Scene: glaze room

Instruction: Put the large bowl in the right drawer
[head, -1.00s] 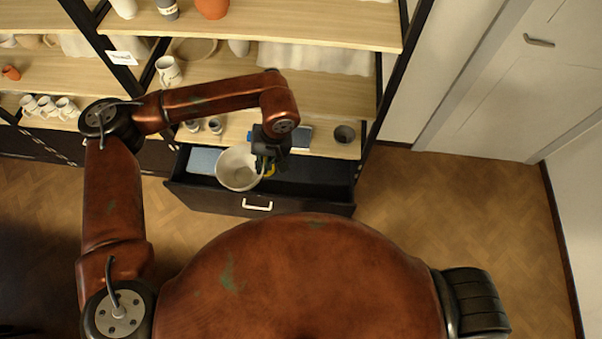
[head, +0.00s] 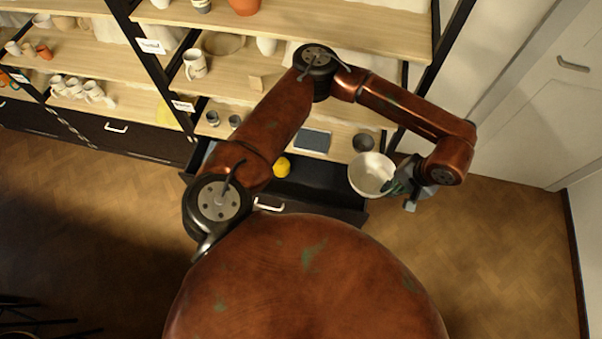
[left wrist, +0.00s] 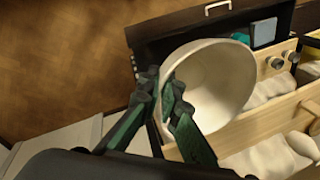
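The large bowl (head: 370,172) is white and hangs from my left gripper (head: 402,188) at its right side in the head view. In the left wrist view my left gripper (left wrist: 160,92) has one finger inside the bowl (left wrist: 225,75) and one outside, pinching its wall. The bowl is tilted. The right drawer (head: 330,207) is pulled open under the shelves. The bowl overlaps the drawer's right end in the head view; its height above it is hard to tell. My left arm hides the drawer's left part. My right gripper is not in view.
A yellow round thing (head: 281,167) shows in the drawer's left half. The left drawer (head: 140,140) is shut. The floor right of the shelf is clear.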

